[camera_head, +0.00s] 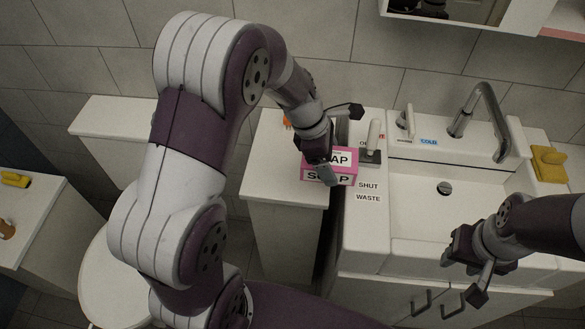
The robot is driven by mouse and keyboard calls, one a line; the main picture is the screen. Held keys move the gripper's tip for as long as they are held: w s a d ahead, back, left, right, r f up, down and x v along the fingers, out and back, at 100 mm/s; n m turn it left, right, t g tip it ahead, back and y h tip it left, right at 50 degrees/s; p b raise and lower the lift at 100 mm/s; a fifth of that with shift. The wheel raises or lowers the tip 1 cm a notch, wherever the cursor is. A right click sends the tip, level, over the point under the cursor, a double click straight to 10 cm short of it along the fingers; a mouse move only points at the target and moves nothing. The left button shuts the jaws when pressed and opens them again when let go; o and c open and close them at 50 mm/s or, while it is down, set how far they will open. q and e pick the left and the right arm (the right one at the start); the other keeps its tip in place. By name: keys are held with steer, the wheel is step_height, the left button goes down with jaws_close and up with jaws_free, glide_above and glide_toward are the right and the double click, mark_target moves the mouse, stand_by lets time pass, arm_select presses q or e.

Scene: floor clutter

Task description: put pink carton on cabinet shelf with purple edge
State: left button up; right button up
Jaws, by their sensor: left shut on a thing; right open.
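The pink carton (347,170), with white panels lettered SOAP, is at the right edge of the white side counter, left of the sink. My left gripper (324,162) reaches down over it and is shut on it, covering part of its lettering. I cannot tell whether the carton touches the counter. My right gripper (480,268) is open and empty in front of the basin. At the upper right, a white cabinet (520,18) is cut off by the picture edge. A pinkish edge strip (562,34) shows there; no clearly purple shelf edge is visible.
The sink basin (425,208) has a tall grey faucet (480,108) and a yellow sponge-like item (549,164) at its right. A small orange item (287,122) stands on the side counter (268,165). My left arm hides much of the left middle.

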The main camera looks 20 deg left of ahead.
arm_select(q)
steer(key=shift+a+f, duration=0.1)
steer(key=shift+f, duration=0.55)
steer(key=w+a+f, duration=0.1)
steer(key=a+f, duration=0.1)
steer(key=a, duration=0.1)
steer(key=a+f, duration=0.2)
steer(key=a, duration=0.2)
steer(key=w+a+f, duration=0.1)
steer(key=a+f, duration=0.1)
steer(key=a, duration=0.2)
steer(key=shift+w+f, duration=0.3)
steer(key=shift+w, duration=0.05)
steer(key=shift+a+f, duration=0.1)
steer(key=shift+f, duration=2)
arm_select(e)
steer(key=shift+f, duration=0.8)
arm_select(q)
steer(key=shift+b, duration=0.3)
